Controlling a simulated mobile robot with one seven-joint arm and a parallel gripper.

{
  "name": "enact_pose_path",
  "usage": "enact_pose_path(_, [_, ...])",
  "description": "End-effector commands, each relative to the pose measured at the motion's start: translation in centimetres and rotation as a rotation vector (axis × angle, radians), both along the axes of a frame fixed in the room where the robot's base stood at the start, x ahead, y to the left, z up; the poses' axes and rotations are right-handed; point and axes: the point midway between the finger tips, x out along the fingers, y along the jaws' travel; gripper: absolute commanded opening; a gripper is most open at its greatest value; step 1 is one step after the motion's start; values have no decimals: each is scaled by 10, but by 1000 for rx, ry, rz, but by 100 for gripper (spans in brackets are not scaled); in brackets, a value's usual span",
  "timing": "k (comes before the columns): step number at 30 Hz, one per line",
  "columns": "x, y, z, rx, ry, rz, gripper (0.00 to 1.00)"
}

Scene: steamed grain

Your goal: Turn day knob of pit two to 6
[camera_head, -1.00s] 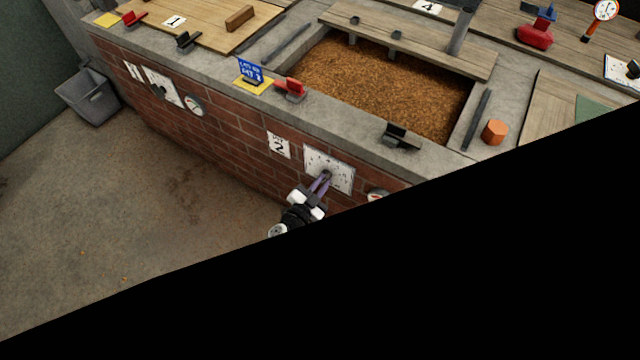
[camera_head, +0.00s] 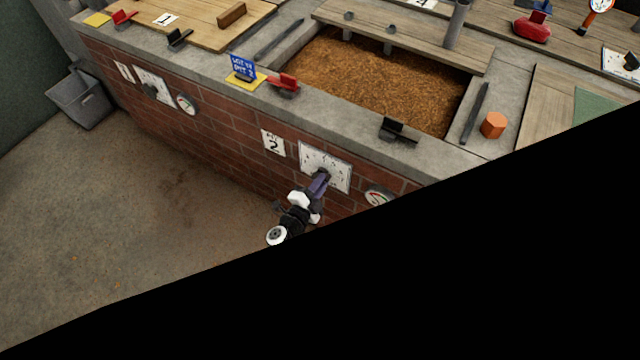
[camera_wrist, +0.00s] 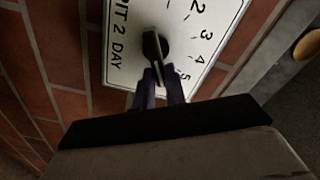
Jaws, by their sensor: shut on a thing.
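The pit two day dial is a white plate (camera_head: 339,172) on the brick wall, below the ledge of the open pit. In the wrist view the plate (camera_wrist: 125,20) reads "PIT 2 DAY", with numbers 2, 3, 4 and 5 visible along one side; the rest is cut off or hidden. The dark day knob (camera_wrist: 151,44) sits on the plate. My gripper (camera_wrist: 158,88) has its purple fingers closed on the knob's lower part. In the head view my gripper (camera_head: 321,176) reaches the plate from below. The exact number the pointer indicates cannot be told.
A "2" sign (camera_head: 273,143) is left of the dial and a round gauge (camera_head: 378,197) is right of it. Above, the concrete ledge carries a red clamp (camera_head: 284,85) and a black clamp (camera_head: 397,131). Black covers the head view's lower right.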

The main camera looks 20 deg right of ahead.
Motion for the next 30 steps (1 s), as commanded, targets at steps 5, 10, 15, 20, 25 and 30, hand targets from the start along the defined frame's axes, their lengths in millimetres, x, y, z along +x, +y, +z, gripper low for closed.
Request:
enact_pose_path(5, [0, 0, 0, 1, -2, 0, 0])
enact_pose_path(10, [0, 0, 0, 1, -1, 0, 0])
enact_pose_path(15, [0, 0, 0, 1, -1, 0, 34])
enact_pose_path(20, [0, 0, 0, 0, 0, 0, 35])
enact_pose_path(25, [-1, 2, 0, 0, 0, 1, 35])
enact_pose_path(30, [-14, 18, 2, 0, 2, 2, 35])
